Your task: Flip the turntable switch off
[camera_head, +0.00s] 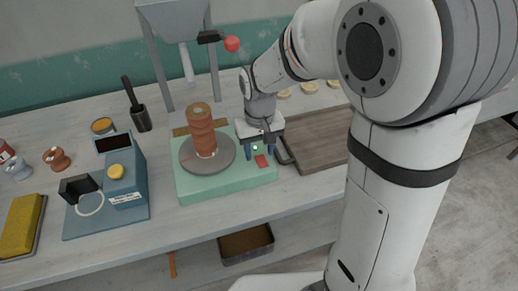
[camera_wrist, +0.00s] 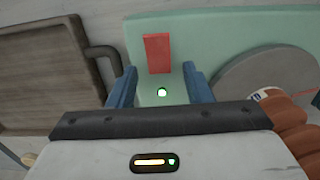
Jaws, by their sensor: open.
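The turntable is a mint-green base (camera_head: 215,188) with a round grey wheel head (camera_head: 187,157) on the workbench. A ribbed orange-brown clay piece (camera_head: 202,130) stands on the wheel. A red switch (camera_head: 262,161) sits on the right part of the base; it also shows in the wrist view (camera_wrist: 158,53). A small lamp beside it glows green in the wrist view (camera_wrist: 162,92). My gripper (camera_head: 256,155) is above the base's right side, with blue fingers apart and empty. In the wrist view the fingers (camera_wrist: 156,82) are on either side of the lamp, with the switch just beyond.
A brown wooden tray (camera_head: 312,155) with a dark handle lies right of the turntable. A blue device (camera_head: 123,170) with a yellow button stands to the left. A grey hopper with a red-knobbed lever (camera_head: 232,44) rises behind. The bench front is clear.

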